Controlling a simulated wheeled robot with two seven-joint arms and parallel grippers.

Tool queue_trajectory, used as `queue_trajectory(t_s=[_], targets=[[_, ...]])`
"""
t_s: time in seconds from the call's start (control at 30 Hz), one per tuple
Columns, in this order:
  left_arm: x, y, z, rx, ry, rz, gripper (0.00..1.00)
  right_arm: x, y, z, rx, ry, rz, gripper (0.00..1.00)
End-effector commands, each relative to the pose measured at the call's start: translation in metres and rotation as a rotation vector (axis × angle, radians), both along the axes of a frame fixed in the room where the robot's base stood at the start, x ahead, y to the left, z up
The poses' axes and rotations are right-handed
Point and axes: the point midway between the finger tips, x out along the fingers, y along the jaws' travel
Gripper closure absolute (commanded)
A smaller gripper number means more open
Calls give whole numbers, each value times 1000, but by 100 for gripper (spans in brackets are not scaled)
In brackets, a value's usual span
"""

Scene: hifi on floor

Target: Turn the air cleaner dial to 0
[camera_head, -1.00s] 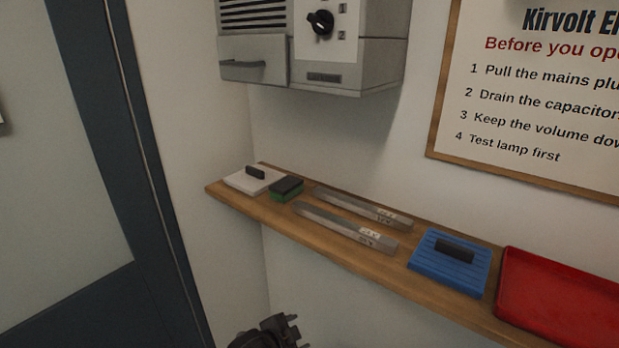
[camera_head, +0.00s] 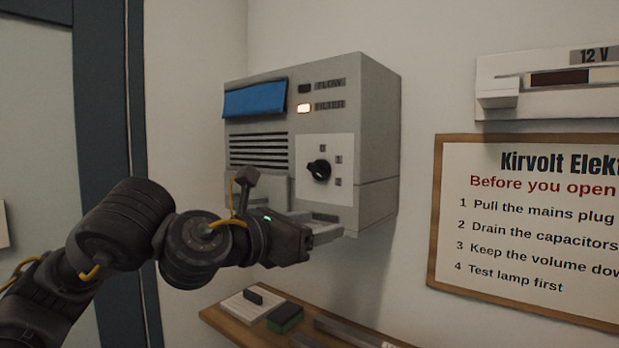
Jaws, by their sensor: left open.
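The air cleaner (camera_head: 355,110) is a grey box on the wall, in the middle of the head view. Its black dial (camera_head: 319,169) sits on a white plate with small marks at the top and right. The marks are too small to read and I cannot tell which one the dial points at. My left gripper (camera_head: 328,227) is open and empty, just below the dial and in front of the cleaner's lower front. It is apart from the dial and hides part of the lower front. My right gripper is not in view.
A blue flap (camera_head: 254,98) and a lit filter lamp (camera_head: 303,108) are on the cleaner's upper front. Below is a wooden shelf (camera_head: 225,318) with a white pad (camera_head: 243,306) and a green-black block (camera_head: 285,318). A framed sign (camera_head: 530,220) hangs at right.

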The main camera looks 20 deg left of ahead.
Motion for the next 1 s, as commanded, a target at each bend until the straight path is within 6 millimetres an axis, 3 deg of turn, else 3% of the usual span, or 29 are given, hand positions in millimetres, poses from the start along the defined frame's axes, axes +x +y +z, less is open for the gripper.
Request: queue_trajectory(t_s=[0.03,0.1,0.3,0.5,0.67,1.0], targets=[[-6,13,23,77,-61,29,41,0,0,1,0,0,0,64],[-14,28,43,173,-119,65,41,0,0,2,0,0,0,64],[-30,57,77,329,-206,140,41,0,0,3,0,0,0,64],[-33,63,83,362,-221,156,41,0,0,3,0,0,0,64],[-24,59,86,359,-217,153,41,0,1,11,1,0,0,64],[32,37,87,355,-214,153,41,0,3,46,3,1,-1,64]])
